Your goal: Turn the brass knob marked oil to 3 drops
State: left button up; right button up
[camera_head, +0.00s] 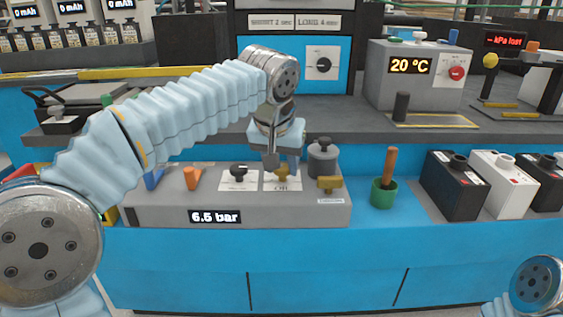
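The brass knob (283,173) sits on a white plate marked OIL (280,187), on the grey panel box (165,207). The box's display (214,217) reads 6.5 bar. My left gripper (278,163) points down from above, right at the brass knob, and hides part of it and of the plate's scale. I cannot tell whether the fingers touch the knob or how far apart they are. The knob's setting is not readable. My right gripper is not in view; only a part of my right arm shows at the lower right corner.
On the same box are a black knob (238,170), an orange lever (192,178), a second brass piece (329,184) and a grey cylinder (322,160). Right of it stand a green cup (384,193) with a wooden handle and several batteries (454,185). The blue front ledge (330,250) is clear.

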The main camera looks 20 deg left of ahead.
pick_arm(q)
jog(key=c, duration=0.4)
